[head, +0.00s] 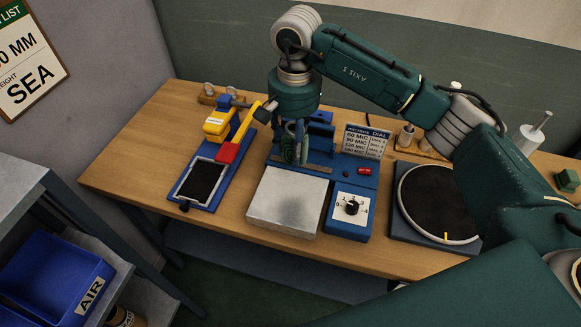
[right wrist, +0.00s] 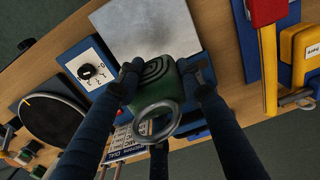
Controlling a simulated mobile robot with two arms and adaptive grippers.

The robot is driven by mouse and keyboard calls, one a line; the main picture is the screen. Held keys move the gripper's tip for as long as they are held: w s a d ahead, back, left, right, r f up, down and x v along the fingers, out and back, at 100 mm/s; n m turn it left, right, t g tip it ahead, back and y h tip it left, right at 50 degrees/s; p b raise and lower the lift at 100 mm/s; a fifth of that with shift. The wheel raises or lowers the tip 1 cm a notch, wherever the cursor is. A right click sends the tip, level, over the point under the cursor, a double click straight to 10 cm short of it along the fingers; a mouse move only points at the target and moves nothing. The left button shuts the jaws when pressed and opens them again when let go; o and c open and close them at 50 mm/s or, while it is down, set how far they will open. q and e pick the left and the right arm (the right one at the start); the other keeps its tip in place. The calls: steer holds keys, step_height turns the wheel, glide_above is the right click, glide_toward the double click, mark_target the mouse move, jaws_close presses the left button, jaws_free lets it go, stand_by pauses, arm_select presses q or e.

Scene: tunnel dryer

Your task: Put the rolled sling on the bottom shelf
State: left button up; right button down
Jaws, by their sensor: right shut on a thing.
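The rolled sling is a green coil with a metal ring; it shows in the right wrist view (right wrist: 168,96) and partly in the head view (head: 303,151). My right gripper (head: 293,138) is shut on it above the blue press behind the grey plate. In the right wrist view my right gripper's fingers (right wrist: 165,78) clasp the coil from both sides, with the ring toward the camera. A grey-blue lower shelf (head: 265,262) runs under the wooden table, partly hidden by the tabletop. My left gripper is out of view.
The wooden table (head: 130,180) holds a grey plate (head: 287,201), a dial box (head: 350,212), a round black disc (head: 440,203) and a blue device with a red-and-yellow lever (head: 229,152). A metal rack with a blue AIR bin (head: 58,275) stands left. Floor shows between them.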

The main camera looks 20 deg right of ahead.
step_height(320, 180, down, 5)
steer(key=shift+r+p, duration=0.2)
steer(key=shift+p, duration=0.35)
steer(key=shift+f, duration=0.55)
step_height(320, 180, down, 3)
steer(key=shift+s+f+p, duration=0.1)
steer(key=shift+f+p, duration=0.1)
steer(key=shift+p, duration=0.6)
steer(key=shift+f, duration=0.35)
steer(key=c, duration=1.6)
jaws_free()
steer(key=shift+f+b, duration=0.1)
steer(key=shift+b, duration=0.2)
steer(key=o, duration=0.5)
